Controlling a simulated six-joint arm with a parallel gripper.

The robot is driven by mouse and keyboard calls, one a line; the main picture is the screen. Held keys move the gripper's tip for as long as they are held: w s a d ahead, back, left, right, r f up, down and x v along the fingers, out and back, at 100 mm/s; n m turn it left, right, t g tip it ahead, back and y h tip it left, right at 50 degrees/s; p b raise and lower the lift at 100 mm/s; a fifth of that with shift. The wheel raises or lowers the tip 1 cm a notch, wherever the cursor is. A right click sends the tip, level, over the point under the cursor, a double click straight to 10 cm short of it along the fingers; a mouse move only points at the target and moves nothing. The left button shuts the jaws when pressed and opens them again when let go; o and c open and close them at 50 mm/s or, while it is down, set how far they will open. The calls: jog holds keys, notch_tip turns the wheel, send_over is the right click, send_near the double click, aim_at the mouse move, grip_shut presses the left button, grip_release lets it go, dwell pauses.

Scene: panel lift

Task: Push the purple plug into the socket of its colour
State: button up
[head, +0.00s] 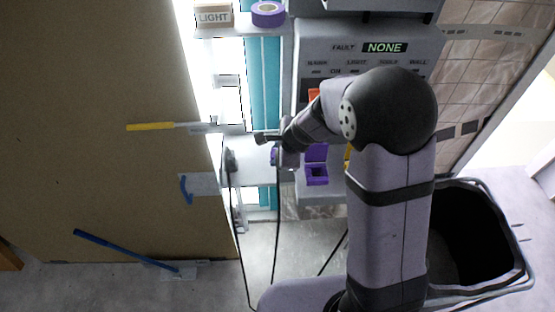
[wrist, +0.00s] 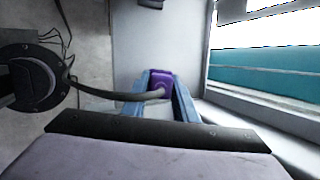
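The purple plug (wrist: 160,82) sits between the two blue fingers of my gripper (wrist: 160,95) in the wrist view, with a grey cable running from it to the left. The fingers lie against its sides. In the head view a bit of the plug (head: 274,156) shows beside my gripper, and a cable hangs below it. The purple socket (head: 317,174) is on the grey panel (head: 318,50), to the right of my gripper and apart from it. My arm partly hides the panel.
An orange part (head: 313,95) shows higher on the panel. A purple tape roll (head: 268,13) and a box marked LIGHT (head: 213,16) lie on the top shelf. A dark bin (head: 470,240) stands at lower right. A yellow-handled lever (head: 152,127) sticks out at left.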

jog(key=shift+s, duration=0.1)
grip_shut()
jog(key=shift+r+p, duration=2)
jog(key=shift+p, duration=0.05)
